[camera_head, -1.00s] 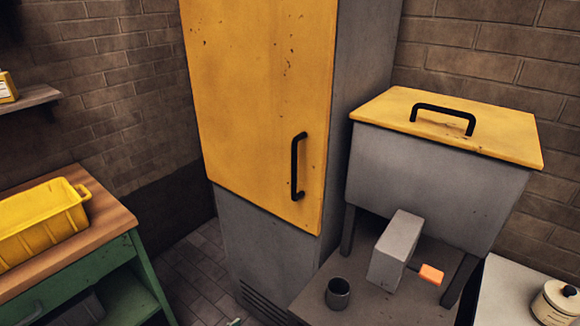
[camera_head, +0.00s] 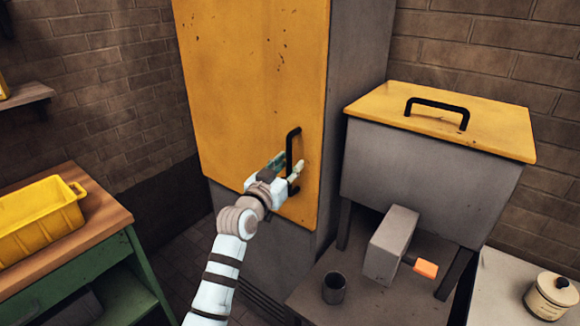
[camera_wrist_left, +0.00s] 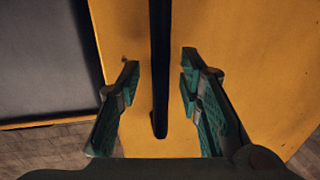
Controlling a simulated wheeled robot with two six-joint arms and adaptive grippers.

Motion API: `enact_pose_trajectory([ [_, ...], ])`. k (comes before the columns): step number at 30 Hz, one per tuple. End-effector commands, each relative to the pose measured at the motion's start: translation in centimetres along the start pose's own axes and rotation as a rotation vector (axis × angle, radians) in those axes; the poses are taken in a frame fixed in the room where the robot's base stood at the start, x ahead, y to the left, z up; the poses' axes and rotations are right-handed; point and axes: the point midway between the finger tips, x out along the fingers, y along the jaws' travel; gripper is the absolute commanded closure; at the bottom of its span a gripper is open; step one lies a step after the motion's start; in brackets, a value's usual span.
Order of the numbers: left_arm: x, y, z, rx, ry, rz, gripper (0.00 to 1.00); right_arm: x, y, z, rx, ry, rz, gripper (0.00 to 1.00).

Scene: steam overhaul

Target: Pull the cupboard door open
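The yellow cupboard door (camera_head: 245,80) is shut on its tall grey cabinet (camera_head: 350,90). A black vertical bar handle (camera_head: 290,150) is fixed near the door's right edge. My left gripper (camera_head: 285,166) is at the lower part of the handle. In the left wrist view my left gripper (camera_wrist_left: 158,90) is open, with one green-padded finger on each side of the handle (camera_wrist_left: 160,60). Gaps show between both fingers and the bar. The yellow door (camera_wrist_left: 255,60) fills most of the background there. My right gripper is not in view.
A grey hopper with a yellow lid (camera_head: 440,120) stands right of the cabinet, above a grey bench holding a dark cup (camera_head: 334,288). A wooden-topped green workbench (camera_head: 90,238) with a yellow bin (camera_head: 40,218) is at left. Floor shows between workbench and cabinet.

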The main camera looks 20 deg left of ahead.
Motion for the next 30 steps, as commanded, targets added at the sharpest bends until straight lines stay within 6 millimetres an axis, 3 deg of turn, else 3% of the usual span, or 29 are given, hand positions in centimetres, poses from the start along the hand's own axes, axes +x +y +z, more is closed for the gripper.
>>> enact_pose_trajectory([
  [3,0.93,0.00,0.05,0.001,-0.001,0.000,0.67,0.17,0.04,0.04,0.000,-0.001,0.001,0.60],
  [11,1.11,0.01,0.01,0.001,0.000,-0.001,0.67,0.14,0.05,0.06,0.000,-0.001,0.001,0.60],
  [17,1.09,0.01,0.02,0.001,-0.001,-0.001,0.99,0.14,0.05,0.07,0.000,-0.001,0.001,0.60],
  [30,1.05,0.16,0.21,0.000,-0.001,0.014,1.00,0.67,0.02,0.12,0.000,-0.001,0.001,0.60],
])
